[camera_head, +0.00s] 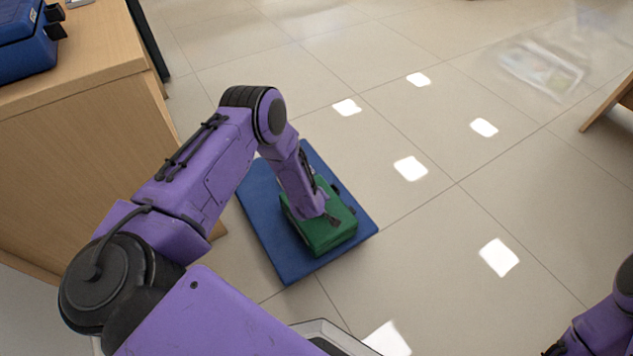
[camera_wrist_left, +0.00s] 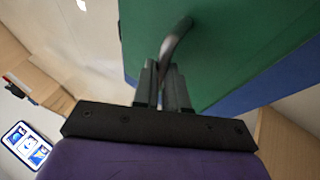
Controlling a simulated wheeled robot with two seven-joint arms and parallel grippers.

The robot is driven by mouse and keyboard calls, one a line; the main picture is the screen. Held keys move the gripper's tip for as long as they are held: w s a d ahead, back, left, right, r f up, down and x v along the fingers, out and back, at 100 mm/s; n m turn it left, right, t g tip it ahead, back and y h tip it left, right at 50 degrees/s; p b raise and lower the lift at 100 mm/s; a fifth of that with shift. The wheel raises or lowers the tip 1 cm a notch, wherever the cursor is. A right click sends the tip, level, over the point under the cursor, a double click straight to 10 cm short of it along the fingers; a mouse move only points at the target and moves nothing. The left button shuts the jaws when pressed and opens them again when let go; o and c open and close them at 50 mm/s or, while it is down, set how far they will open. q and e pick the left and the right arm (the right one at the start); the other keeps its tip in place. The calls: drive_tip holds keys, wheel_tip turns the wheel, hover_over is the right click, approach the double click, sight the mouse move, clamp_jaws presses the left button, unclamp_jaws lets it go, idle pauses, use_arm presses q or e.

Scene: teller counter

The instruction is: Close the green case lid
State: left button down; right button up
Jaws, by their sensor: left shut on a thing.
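The green case (camera_head: 335,237) sits on a blue mat (camera_head: 285,262) on the floor, partly hidden behind my left forearm and wrist. Its upper face looks down flat or nearly so; I cannot tell whether the lid is fully closed. My left gripper (camera_head: 331,219) is low over the case. In the left wrist view, my left gripper (camera_wrist_left: 165,85) is shut on a dark curved handle (camera_wrist_left: 177,40) against the green surface (camera_wrist_left: 235,40). My right arm shows only at the lower right edge of the head view, and its gripper is out of sight.
A wooden counter (camera_head: 75,130) stands at the left, with a blue case (camera_head: 25,45) on top. The tiled floor (camera_head: 450,240) to the right of the mat is clear. A wooden furniture edge (camera_head: 610,103) shows at the far right.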

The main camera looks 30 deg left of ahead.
use_arm(q)
drive_tip(key=c, duration=1.2)
unclamp_jaws()
drive_tip(key=shift+w+d+f, duration=0.1)
drive_tip(key=shift+f, duration=0.05)
drive_tip(key=shift+o, duration=0.2)
drive_tip(key=p+v, duration=0.3)
drive_tip(key=v, duration=0.7)
drive_tip(key=shift+s+r+p, duration=0.2)
drive_tip(key=shift+r+p, duration=0.05)
drive_tip(key=shift+p, duration=0.1)
